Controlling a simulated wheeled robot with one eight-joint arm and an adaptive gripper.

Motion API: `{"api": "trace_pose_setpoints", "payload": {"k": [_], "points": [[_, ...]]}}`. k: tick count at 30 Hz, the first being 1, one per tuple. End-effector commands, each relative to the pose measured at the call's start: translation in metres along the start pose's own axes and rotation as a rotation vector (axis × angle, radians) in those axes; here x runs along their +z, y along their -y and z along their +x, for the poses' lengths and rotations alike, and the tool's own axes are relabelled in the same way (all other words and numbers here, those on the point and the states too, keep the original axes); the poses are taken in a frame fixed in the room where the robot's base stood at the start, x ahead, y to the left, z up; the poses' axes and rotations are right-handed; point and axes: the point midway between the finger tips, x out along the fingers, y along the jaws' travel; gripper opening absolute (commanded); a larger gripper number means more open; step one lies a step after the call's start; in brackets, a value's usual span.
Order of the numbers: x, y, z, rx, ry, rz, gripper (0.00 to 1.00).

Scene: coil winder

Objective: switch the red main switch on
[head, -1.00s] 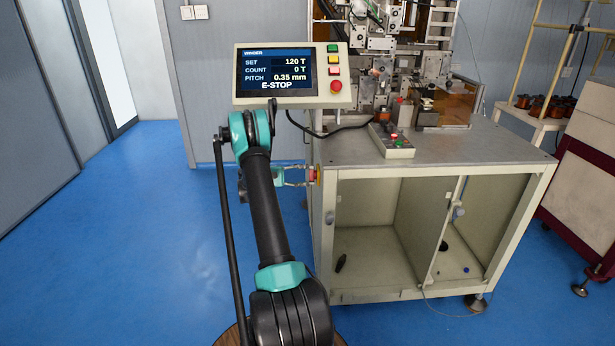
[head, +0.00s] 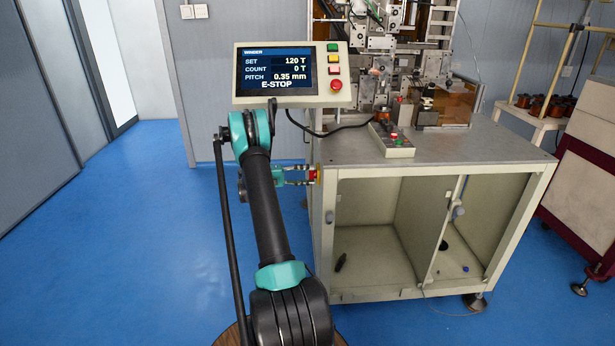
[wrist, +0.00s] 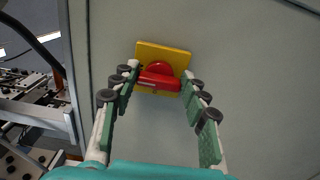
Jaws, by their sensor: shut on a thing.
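The red main switch (wrist: 160,78) sits on a square yellow plate (wrist: 178,52) on the winder cabinet's pale side wall. In the wrist view its red handle lies nearly level across the picture, slightly tilted. My gripper (wrist: 159,84) is shut on the handle, one finger at each end. In the head view my gripper (head: 306,175) reaches the cabinet's left side, where a little of the red switch (head: 312,175) shows; my arm hides part of the wrist. The display (head: 277,73) reads E-STOP, with SET 120 T and COUNT 0 T.
The display panel has several coloured buttons and a red mushroom button (head: 336,86), above and near my arm. The blue floor (head: 130,230) to the left is clear.

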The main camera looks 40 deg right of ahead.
Motion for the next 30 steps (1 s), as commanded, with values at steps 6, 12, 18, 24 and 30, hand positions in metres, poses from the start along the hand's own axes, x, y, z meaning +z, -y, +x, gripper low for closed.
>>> {"api": "trace_pose_setpoints", "payload": {"k": [6,12,18,24,30], "points": [[0.001,0.001,-0.002,-0.002,-0.001,-0.002,0.51],[0.000,0.001,-0.001,-0.001,-0.001,-0.002,0.66],[0.000,0.000,-0.001,-0.001,0.000,-0.002,0.66],[0.000,0.000,-0.016,-0.001,-0.001,-0.002,0.66],[0.000,0.000,-0.056,-0.001,-0.004,-0.002,0.66]]}}
